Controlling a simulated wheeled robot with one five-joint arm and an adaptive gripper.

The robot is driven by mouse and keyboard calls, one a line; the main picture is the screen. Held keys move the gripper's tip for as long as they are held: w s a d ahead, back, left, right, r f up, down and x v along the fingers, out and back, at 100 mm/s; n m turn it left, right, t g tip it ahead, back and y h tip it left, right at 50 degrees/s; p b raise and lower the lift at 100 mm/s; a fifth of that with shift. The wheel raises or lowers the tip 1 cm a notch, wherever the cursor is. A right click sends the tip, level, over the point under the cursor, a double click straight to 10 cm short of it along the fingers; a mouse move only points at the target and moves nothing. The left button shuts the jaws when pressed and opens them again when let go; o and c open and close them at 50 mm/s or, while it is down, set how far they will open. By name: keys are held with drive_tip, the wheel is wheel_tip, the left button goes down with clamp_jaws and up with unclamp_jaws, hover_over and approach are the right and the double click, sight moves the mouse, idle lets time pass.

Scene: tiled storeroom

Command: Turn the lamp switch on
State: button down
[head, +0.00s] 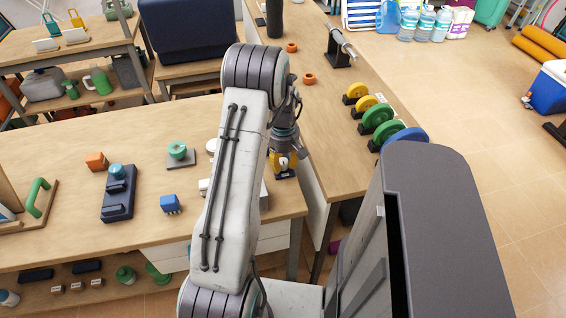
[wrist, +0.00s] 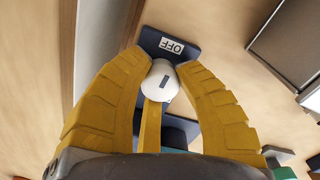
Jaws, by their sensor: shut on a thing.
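In the wrist view a white rounded knob (wrist: 163,76) with a small dark mark sits in front of a dark blue plate (wrist: 150,38). The plate carries a white label (wrist: 171,46) reading OFF, upside down in the picture. My gripper (wrist: 163,66) has its yellow fingers closed around the knob, shut on it. No lit lamp can be made out.
A rack of coloured discs (head: 378,121) stands on the right-hand bench.

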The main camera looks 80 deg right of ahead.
drive_tip(key=m+b, duration=0.1)
drive_tip(key=m, duration=0.3)
drive_tip(key=shift+f+b, duration=0.1)
drive_tip(key=shift+b, duration=0.2)
drive_tip(key=m+b, duration=0.1)
drive_tip(key=m, duration=0.3)
drive_tip(key=shift+m, duration=0.4)
drive_tip(key=m, duration=0.4)
drive_tip(key=shift+b, duration=0.35)
drive_tip(key=m, duration=0.4)
drive_tip(key=shift+m, duration=0.3)
drive_tip(key=c, duration=0.9)
unclamp_jaws()
drive_tip(key=shift+o, duration=0.2)
